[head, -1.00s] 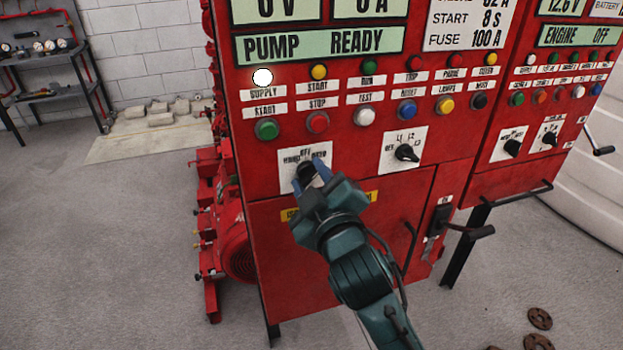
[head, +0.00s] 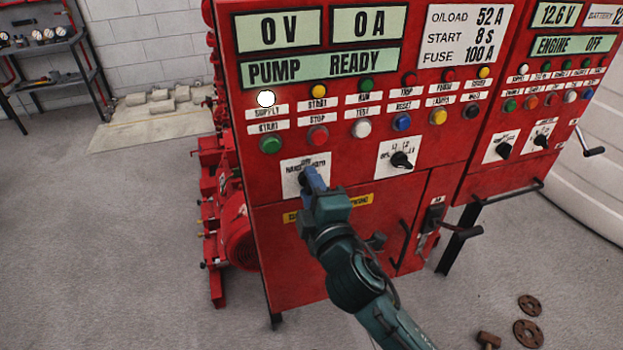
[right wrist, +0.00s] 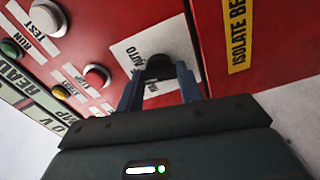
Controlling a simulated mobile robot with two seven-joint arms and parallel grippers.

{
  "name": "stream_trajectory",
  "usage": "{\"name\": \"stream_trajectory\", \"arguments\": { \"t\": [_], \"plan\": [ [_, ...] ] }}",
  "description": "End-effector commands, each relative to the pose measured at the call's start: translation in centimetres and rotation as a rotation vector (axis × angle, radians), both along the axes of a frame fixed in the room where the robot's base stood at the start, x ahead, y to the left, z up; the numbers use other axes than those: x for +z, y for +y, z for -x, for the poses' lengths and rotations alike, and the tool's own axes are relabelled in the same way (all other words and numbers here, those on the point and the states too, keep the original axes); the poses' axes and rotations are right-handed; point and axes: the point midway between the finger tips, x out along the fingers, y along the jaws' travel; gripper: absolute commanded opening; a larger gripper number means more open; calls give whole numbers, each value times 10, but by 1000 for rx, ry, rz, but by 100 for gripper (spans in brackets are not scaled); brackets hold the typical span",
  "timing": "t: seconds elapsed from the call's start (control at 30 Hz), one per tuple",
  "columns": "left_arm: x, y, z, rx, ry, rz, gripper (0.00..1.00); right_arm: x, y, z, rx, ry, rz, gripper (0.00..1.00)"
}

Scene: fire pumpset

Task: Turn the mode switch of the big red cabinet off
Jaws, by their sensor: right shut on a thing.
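The big red cabinet (head: 285,255) stands in the middle of the head view. Its mode switch is a black knob (right wrist: 160,66) on a white plate (head: 290,182) below the green and red buttons. My right gripper (head: 308,178) is shut on this knob, with one blue finger on each side of it in the right wrist view (right wrist: 159,82). In the head view the gripper shows nearly edge-on and covers most of the knob. Which way its pointer faces cannot be told. My left gripper is not in view.
A second selector knob (head: 401,160) sits right of the mode switch. Rows of buttons and lamps lie above. A yellow isolation label (right wrist: 236,35) is close to the gripper. A smaller red cabinet (head: 500,180) adjoins at the right. Metal discs (head: 528,332) lie on the floor.

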Motion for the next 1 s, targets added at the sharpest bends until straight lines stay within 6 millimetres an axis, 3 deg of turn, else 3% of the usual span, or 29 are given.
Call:
{"name": "stream_trajectory", "arguments": {
  "t": [0.33, 0.87, 0.9, 1.0],
  "plan": [
    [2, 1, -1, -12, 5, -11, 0, 1, 0, -1, -1, -47, 138, 14],
    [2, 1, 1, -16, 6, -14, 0, 1, 0, -1, -1, -55, 161, 14],
    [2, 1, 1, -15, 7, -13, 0, 1, 0, -1, -1, -55, 161, 39],
    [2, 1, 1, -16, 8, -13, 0, 0, 0, -1, -1, -55, 160, 47]
  ]
}}
